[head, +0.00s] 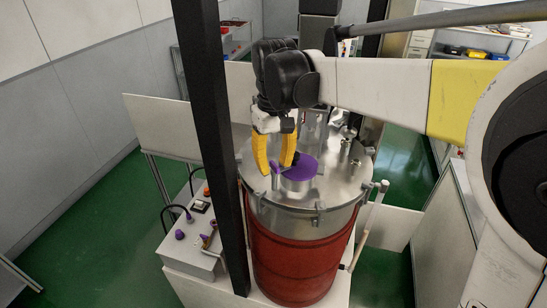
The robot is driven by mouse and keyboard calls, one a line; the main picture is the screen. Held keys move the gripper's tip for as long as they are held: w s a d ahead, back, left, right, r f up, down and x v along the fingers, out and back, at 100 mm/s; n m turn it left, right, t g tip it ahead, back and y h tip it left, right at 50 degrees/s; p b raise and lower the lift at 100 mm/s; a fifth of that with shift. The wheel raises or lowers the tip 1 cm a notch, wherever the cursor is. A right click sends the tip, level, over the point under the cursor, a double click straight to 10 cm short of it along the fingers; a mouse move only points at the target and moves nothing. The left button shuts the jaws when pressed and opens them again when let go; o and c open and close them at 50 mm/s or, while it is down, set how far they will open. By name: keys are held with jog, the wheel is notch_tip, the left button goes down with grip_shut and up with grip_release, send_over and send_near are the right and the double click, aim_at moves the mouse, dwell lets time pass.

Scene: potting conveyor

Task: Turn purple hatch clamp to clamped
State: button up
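The purple hatch clamp (301,168) sits on top of a short metal hatch on the lid of the red drum. It is a rounded purple piece, with a small purple part reaching left towards my fingers. My gripper (276,168) has two yellow fingers pointing down at the clamp's left side. The fingers stand apart with a visible gap. The right finger partly overlaps the clamp's left part in this view. I cannot tell whether either finger touches the clamp.
The metal lid (335,190) of the red drum (295,262) carries several fittings, including upright ones at right. A black post (215,130) stands in front at left. A grey control box (190,238) with purple knobs stands left of the drum. Green floor shows on both sides.

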aim_at(275, 164)
notch_tip(275, 164, up, 12)
dwell(0.4)
